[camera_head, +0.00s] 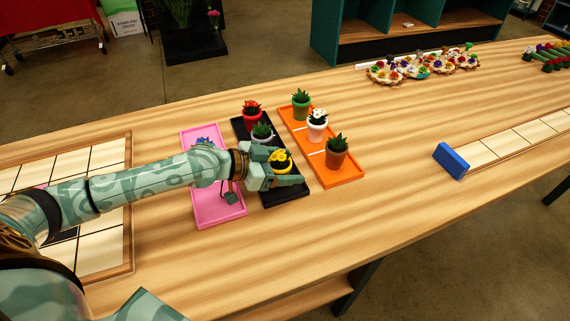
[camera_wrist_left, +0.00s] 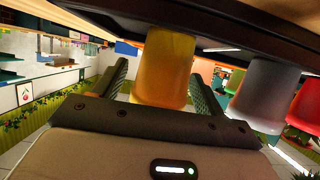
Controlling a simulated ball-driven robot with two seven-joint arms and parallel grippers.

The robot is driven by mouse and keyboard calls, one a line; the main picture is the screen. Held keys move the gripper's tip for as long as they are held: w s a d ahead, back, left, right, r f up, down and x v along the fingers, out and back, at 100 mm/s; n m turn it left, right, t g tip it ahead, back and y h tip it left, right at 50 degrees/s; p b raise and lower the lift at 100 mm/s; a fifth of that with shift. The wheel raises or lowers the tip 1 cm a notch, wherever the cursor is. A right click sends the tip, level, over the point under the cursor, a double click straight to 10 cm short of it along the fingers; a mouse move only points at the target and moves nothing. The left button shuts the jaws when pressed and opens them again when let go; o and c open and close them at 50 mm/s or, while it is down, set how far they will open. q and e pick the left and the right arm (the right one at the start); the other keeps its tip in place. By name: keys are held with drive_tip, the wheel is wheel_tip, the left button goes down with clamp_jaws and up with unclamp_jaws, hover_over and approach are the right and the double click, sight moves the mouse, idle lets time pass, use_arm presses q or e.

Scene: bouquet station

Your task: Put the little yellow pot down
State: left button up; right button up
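The little yellow pot (camera_head: 280,168) with yellow flowers is at the near end of the black tray (camera_head: 288,196). In the left wrist view, turned upside down, the yellow pot (camera_wrist_left: 163,70) stands upright with its base at the tray (camera_wrist_left: 250,30); it seems to rest there. My left gripper (camera_head: 276,170) is around the pot, one finger on each side. In the wrist view its fingers (camera_wrist_left: 162,85) look open, with a narrow gap on the left side; the right finger is close to the pot, and contact is unclear. My right gripper is not in view.
The black tray also holds a grey pot (camera_head: 262,132) and a red pot (camera_head: 252,114). An orange tray (camera_head: 345,178) with several pots is to the right, a pink tray (camera_head: 216,208) to the left. A blue block (camera_head: 451,160) lies farther right. The table front is clear.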

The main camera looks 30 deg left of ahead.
use_arm(q)
drive_tip(key=shift+r, duration=0.15)
drive_tip(key=shift+s+a, duration=0.25)
drive_tip(key=b+v, duration=0.1)
drive_tip(key=v, duration=0.4)
drive_tip(key=shift+s, duration=0.1)
drive_tip(key=b+v, duration=0.3)
drive_tip(key=shift+a+f, duration=0.1)
drive_tip(key=shift+f, duration=0.25)
drive_tip(key=shift+s+a+r+b, duration=0.45)
drive_tip(key=shift+a+r, duration=0.05)
drive_tip(key=shift+a, duration=0.2)
drive_tip(key=shift+s+a+r+b, duration=0.15)
drive_tip(key=shift+s+r+b, duration=0.15)
drive_tip(key=shift+s+r, duration=0.25)
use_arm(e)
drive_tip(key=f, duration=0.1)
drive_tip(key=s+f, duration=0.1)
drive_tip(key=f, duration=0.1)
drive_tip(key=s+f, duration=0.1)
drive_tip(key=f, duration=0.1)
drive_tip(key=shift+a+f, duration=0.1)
